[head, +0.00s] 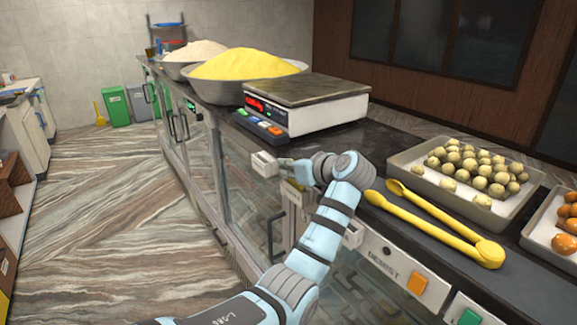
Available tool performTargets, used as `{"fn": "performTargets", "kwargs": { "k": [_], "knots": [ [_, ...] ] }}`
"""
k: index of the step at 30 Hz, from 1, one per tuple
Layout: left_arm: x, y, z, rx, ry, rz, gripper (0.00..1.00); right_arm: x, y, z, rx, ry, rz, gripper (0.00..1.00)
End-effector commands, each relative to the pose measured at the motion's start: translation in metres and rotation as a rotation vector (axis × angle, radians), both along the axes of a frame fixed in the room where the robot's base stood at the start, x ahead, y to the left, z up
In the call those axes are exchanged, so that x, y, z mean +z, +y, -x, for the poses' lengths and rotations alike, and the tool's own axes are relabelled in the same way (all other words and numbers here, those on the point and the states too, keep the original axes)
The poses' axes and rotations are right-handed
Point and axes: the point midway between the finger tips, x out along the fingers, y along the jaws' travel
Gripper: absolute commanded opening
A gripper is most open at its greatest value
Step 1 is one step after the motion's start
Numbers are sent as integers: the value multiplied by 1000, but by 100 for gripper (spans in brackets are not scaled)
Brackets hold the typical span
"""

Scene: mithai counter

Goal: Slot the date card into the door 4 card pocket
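My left gripper (278,164) is at the counter's front edge, just below the weighing scale, with its arm reaching up from the bottom of the picture. A small pale block (264,164) is at its tip. I cannot tell whether that block is a finger, the date card or part of the counter. The gripper's opening is too small to read. The glass doors (240,190) run along the counter front below it. I cannot make out the date card or the door 4 card pocket for certain. My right gripper is not in view.
The scale (325,116) and a bowl (215,90) of yellow sweets stand behind the gripper. Yellow tongs (440,228) lie on the dark counter top at right, near a tray (405,165) of round sweets. A front panel (375,262) has an orange button.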

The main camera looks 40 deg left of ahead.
Motion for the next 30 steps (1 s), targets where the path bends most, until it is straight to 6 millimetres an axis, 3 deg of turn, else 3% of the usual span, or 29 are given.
{"fn": "performTargets", "kwargs": {
  "k": [5,10,19,24,30],
  "knots": [
    [0,0,0,0,0,0,0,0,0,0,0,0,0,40],
    [0,0,0,0,0,0,27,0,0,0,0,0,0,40],
    [0,0,0,-1,0,0,28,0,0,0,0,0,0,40],
    [0,0,0,-2,-1,0,43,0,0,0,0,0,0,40],
    [0,-2,-2,-6,-2,1,47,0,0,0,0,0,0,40]
  ]
}}
